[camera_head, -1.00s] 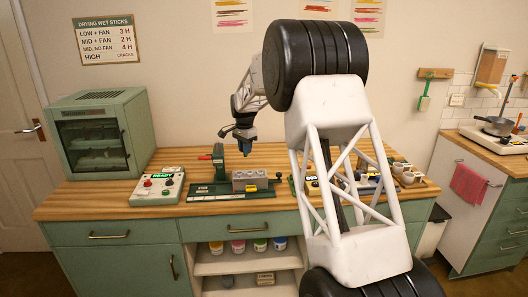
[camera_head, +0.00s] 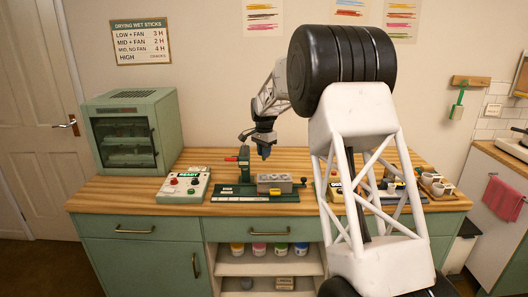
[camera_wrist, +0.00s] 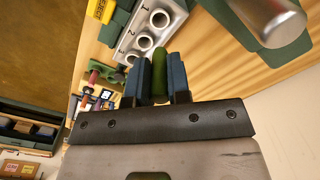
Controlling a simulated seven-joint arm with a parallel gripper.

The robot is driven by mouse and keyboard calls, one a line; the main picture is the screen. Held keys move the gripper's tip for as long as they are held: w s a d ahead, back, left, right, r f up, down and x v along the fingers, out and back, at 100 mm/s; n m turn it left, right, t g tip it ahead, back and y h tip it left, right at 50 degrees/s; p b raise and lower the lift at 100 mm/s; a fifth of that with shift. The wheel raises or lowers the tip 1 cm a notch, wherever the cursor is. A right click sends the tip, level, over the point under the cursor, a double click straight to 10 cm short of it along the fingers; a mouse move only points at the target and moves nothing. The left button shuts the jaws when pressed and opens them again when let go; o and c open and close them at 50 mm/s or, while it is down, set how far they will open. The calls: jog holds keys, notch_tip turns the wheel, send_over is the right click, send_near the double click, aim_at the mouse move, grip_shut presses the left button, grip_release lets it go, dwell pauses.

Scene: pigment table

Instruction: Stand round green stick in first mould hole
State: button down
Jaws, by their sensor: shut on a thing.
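The green stick (camera_wrist: 160,70) stands between the blue fingers of my gripper (camera_wrist: 162,84) in the wrist view; its rounded end points up in the picture, towards the mould. My gripper is shut on it. The mould (camera_wrist: 136,32) is a grey block with a row of round holes, numbers 1 and 2 visible beside them. In the head view my gripper (camera_head: 265,152) hangs above the mould (camera_head: 275,183), which sits on a green base; the stick is not clear there.
A green post (camera_head: 244,166) with a red handle stands just left of the mould. A metal cylinder (camera_wrist: 272,18) on a green part is close by in the wrist view. The control box (camera_head: 184,186) reads READY. The drying cabinet (camera_head: 132,132) stands at the left. Small cups (camera_head: 437,186) are at the right.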

jog(key=shift+f, duration=4.85)
jog(key=c, duration=1)
grip_release()
jog(key=shift+r, duration=3.85)
